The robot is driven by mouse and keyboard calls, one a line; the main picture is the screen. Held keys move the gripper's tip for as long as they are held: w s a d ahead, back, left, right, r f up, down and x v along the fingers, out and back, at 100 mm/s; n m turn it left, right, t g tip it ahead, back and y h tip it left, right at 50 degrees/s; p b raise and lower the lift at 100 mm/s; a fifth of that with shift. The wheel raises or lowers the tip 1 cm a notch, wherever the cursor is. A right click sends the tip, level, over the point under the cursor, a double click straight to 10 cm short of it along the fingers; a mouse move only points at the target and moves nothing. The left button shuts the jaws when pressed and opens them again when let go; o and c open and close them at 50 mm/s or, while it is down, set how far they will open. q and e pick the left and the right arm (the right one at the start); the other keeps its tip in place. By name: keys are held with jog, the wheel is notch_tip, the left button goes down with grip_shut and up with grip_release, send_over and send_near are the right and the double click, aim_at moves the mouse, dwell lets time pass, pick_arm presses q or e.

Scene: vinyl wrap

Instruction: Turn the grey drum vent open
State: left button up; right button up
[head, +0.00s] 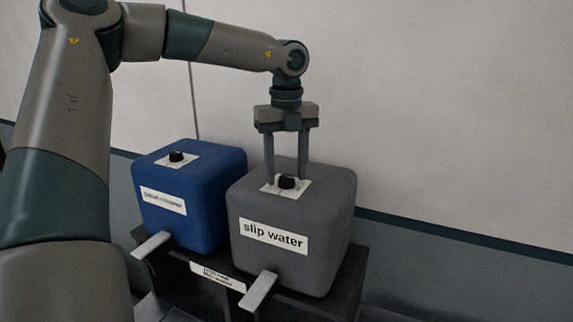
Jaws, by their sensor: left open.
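The grey drum (335,215) is a rounded block with a white label reading "slip water". It stands on a dark stand at the right. Its vent (287,182) is a small black knob on a white patch on top. My left gripper (286,183) points straight down over the grey drum, open, with its two fingers on either side of the vent knob. I cannot tell whether the fingers touch it. My right gripper is not in view.
A blue drum (215,215) with a similar black knob (176,156) stands to the left of the grey drum. The dark stand (345,290) has light levers (258,291) at its front. A pale wall (430,120) rises behind.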

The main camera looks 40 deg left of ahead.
pick_arm(q)
jog(key=shift+f, duration=0.15)
jog(key=c, duration=1)
jog(key=shift+c, duration=0.2)
